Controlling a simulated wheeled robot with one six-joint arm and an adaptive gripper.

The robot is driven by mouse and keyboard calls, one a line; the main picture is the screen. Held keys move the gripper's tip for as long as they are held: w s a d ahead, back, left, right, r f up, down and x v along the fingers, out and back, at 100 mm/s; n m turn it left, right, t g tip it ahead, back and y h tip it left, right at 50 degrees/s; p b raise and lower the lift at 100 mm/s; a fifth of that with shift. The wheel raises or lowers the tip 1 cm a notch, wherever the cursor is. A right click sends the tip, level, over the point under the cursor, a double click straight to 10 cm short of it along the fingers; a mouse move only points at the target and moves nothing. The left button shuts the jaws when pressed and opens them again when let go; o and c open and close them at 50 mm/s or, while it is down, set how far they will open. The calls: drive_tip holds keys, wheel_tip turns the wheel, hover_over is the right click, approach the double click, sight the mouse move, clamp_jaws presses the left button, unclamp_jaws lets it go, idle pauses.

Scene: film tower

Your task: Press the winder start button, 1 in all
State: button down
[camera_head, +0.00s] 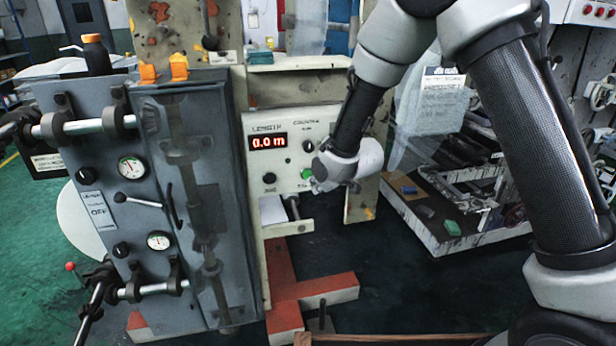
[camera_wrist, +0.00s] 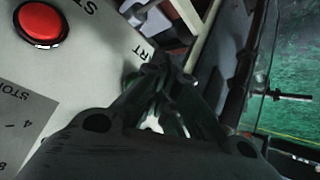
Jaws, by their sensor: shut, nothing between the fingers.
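The winder's control panel (camera_head: 255,160) is a pale upright plate with a red display reading 0.0 m. A green button (camera_head: 307,173) shows low on it, beside my gripper (camera_head: 318,184), which is at the panel face. In the wrist view my gripper (camera_wrist: 165,68) has its fingertips together with nothing held, over the panel close to the printed letters "RT". The green button is mostly hidden behind the fingers there. I cannot tell whether the tips touch it. A red button (camera_wrist: 40,22) sits at the upper left of the wrist view.
A black knob (camera_head: 270,178) sits left of the green button, and another (camera_head: 308,146) above it. A small ledge (camera_head: 287,228) sticks out below the panel. A grey cabinet (camera_head: 150,200) with gauges and rollers stands at left. A cart (camera_head: 450,235) with parts stands at right.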

drive_tip(key=shift+w, duration=0.15)
drive_tip(key=shift+w+a, duration=0.1)
drive_tip(key=shift+w, duration=0.2)
